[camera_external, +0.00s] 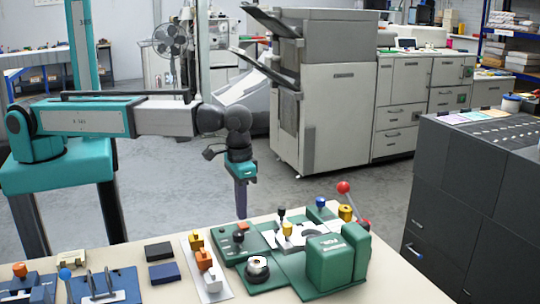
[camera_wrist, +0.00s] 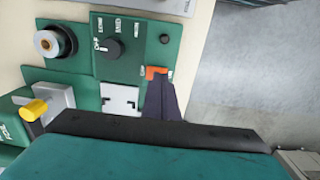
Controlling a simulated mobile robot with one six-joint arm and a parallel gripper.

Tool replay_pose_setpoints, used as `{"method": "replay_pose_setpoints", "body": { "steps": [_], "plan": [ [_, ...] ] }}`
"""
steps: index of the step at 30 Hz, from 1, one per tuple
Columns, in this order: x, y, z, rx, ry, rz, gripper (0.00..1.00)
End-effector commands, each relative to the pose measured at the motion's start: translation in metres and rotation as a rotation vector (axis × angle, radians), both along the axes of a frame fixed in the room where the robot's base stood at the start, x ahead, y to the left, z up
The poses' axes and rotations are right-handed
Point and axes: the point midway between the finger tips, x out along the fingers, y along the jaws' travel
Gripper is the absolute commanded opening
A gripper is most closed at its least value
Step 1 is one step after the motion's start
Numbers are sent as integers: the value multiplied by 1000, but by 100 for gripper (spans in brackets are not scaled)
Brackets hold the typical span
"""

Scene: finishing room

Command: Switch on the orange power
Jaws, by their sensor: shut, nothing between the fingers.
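The small orange power switch (camera_wrist: 155,71) sits at the edge of a green control panel (camera_wrist: 131,66) in the wrist view. A bit of orange also shows in the external view (camera_external: 243,227), just below my fingertips. My gripper (camera_external: 241,214) is shut and empty, pointing down over the far edge of the panel. In the wrist view its dark fingers (camera_wrist: 160,92) partly cover the switch. I cannot tell whether they touch it, or which way the switch is tipped.
A black rotary knob (camera_wrist: 108,47) and a small black button (camera_wrist: 165,38) share the panel. A round silver-and-black dial (camera_wrist: 47,43) and a yellow knob (camera_wrist: 34,109) are nearby. A green machine block (camera_external: 330,262) stands to the right. Open floor lies beyond the table.

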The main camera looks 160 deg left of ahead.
Motion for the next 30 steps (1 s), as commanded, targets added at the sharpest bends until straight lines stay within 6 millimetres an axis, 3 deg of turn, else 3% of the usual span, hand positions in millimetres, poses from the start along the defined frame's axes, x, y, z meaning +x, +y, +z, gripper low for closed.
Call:
{"method": "replay_pose_setpoints", "body": {
  "steps": [30],
  "plan": [
    [-12, 1, 99, 5, 5, 4, 0]
  ]
}}
